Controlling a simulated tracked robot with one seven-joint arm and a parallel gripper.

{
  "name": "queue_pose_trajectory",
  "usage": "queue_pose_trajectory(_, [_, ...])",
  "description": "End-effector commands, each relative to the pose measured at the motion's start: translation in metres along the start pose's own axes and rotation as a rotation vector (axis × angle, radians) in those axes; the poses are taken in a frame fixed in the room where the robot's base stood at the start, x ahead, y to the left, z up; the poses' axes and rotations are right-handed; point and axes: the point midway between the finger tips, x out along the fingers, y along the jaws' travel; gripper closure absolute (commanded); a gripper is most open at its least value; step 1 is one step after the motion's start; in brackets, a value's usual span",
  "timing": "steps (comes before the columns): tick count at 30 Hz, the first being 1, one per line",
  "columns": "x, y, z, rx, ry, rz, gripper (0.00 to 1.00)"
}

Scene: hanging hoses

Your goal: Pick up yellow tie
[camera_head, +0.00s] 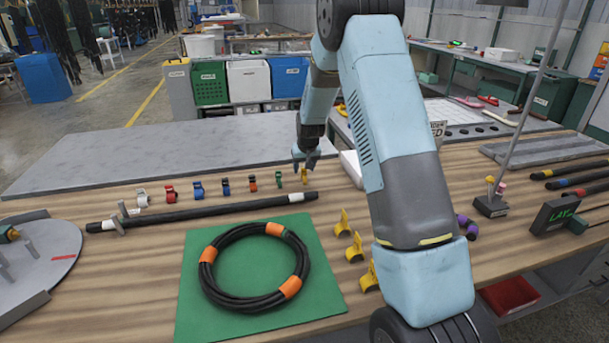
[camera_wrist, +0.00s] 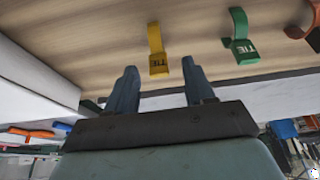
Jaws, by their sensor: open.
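The yellow tie (camera_head: 304,175) is the rightmost in a row of small ties on the wooden table in the head view. In the wrist view the yellow tie (camera_wrist: 157,50) shows with a TIE label, in line with the space between the fingers and beyond their tips. My gripper (camera_head: 306,158) is at the yellow tie's place in the head view, above and just behind it. In the wrist view my gripper (camera_wrist: 160,75) is open with nothing between its fingers. The green tie (camera_wrist: 240,37) stands to the right of the yellow one.
A black hose (camera_head: 205,210) lies in front of the tie row. A coiled hose (camera_head: 255,267) with orange bands rests on a green mat (camera_head: 325,285). Several yellow clips (camera_head: 343,222) stand right of the mat. A white box (camera_head: 352,168) is close right of my gripper.

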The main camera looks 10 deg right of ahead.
Motion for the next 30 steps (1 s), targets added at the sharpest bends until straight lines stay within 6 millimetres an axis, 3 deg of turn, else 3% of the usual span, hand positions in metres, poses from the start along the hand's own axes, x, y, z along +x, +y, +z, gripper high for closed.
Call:
queue_pose_trajectory(6, [0.029,0.000,0.001,-0.001,-0.001,0.000,0.47])
queue_pose_trajectory(15, [0.035,0.001,0.000,0.000,0.001,0.000,0.47])
queue_pose_trajectory(30, [0.035,0.002,0.000,0.002,0.001,0.001,0.95])
